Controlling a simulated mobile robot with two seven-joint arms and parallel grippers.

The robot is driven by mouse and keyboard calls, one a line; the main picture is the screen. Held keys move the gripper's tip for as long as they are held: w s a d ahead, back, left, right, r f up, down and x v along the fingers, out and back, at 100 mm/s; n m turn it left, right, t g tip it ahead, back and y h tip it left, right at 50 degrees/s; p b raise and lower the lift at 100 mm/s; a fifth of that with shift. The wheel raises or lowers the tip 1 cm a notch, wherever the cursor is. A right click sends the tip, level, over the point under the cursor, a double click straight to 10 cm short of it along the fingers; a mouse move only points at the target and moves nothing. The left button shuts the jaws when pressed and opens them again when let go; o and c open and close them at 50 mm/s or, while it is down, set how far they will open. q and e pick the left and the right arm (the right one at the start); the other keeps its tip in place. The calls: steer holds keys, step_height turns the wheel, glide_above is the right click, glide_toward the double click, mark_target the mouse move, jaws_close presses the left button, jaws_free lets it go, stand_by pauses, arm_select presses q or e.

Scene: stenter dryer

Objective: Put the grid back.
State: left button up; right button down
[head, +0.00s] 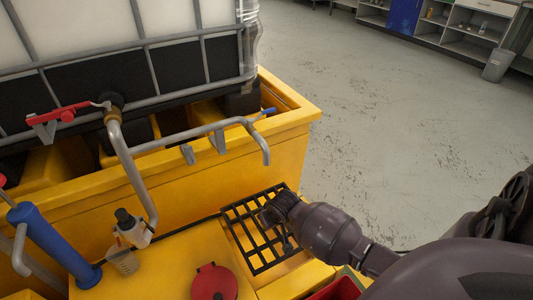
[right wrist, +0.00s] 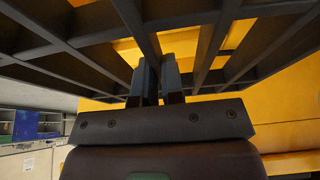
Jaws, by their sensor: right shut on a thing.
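The grid (head: 237,240) is a black rectangular lattice of bars, low at the centre of the head view, over the yellow surface beside the big yellow basin. My right gripper (head: 276,210) reaches it from the right. In the right wrist view the grid's bars (right wrist: 65,47) spread across the top of the picture, and the right gripper's fingers (right wrist: 158,78) are closed on one bar. Yellow shows through the gaps. I cannot tell whether the grid rests on the yellow surface or hangs just above it. My left gripper is in neither view.
A caged white tank (head: 190,20) stands in the yellow basin (head: 190,175). Open floor (head: 400,110) lies right.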

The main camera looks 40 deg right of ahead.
step_height(320, 180, down, 4)
steer(key=shift+s+r+b, duration=0.1)
steer(key=shift+b, duration=0.4)
arm_select(q)
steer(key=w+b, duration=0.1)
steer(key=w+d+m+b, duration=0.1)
steer(key=b, duration=0.1)
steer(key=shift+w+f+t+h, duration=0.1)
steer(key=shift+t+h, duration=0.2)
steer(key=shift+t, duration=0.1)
arm_select(e)
step_height(320, 180, down, 7)
steer(key=shift+f, duration=0.25)
steer(key=c, duration=1.2)
jaws_free()
steer(key=shift+c, duration=0.2)
